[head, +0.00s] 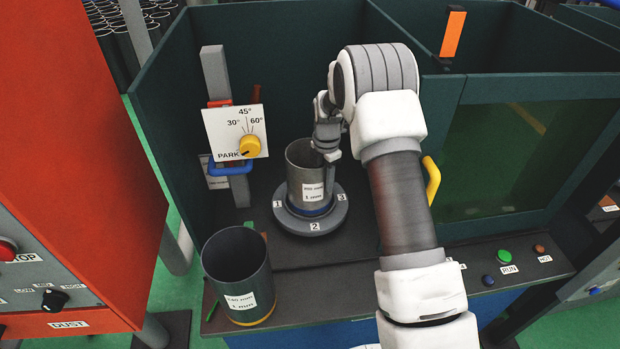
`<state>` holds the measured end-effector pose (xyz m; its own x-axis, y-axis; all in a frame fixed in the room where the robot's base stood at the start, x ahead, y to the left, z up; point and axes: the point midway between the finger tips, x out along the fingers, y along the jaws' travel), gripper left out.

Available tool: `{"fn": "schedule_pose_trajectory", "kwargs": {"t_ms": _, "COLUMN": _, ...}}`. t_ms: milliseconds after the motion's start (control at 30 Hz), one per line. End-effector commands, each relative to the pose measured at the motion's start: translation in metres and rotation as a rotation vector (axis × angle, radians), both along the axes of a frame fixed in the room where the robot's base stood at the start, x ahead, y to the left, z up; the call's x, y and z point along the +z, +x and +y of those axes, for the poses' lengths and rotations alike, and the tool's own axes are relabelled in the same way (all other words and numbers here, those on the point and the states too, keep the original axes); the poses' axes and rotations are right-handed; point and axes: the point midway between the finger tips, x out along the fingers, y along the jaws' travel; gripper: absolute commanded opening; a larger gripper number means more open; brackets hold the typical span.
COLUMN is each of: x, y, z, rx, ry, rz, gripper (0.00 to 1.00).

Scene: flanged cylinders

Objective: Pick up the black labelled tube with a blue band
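The dark grey labelled tube (298,186) stands upright on a round grey turntable (336,213) marked 1, 2 and 3. It has a white label on its front and a blue band around its foot. My gripper (329,155) points down at the tube's right rim, with its fingertips at or just beside the wall. My arm comes in from the lower right. The view does not show whether the fingers are closed on the wall.
A second dark labelled tube (238,272) with a yellowish band stands at the front left edge. A dial panel (235,133) with a yellow knob is left of the turntable. Green walls enclose the back, and a yellow handle (431,180) is to the right.

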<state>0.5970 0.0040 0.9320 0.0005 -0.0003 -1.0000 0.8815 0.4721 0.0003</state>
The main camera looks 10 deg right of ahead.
Motion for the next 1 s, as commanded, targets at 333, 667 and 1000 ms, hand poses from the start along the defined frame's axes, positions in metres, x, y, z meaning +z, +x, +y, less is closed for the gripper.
{"fn": "schedule_pose_trajectory", "kwargs": {"t_ms": 333, "x": 0.0003, "y": 0.0, "z": 0.0001, "rx": 0.0, "ry": 0.0, "rz": 0.0, "gripper": 0.0}}
{"fn": "schedule_pose_trajectory", "kwargs": {"t_ms": 667, "x": 0.0004, "y": 0.0, "z": 0.0001, "rx": 0.0, "ry": 0.0, "rz": 0.0, "gripper": 0.0}}
{"fn": "schedule_pose_trajectory", "kwargs": {"t_ms": 1000, "x": 0.0006, "y": 0.0, "z": 0.0, "rx": -0.001, "ry": 0.0, "rz": 0.0, "gripper": 0.0}}
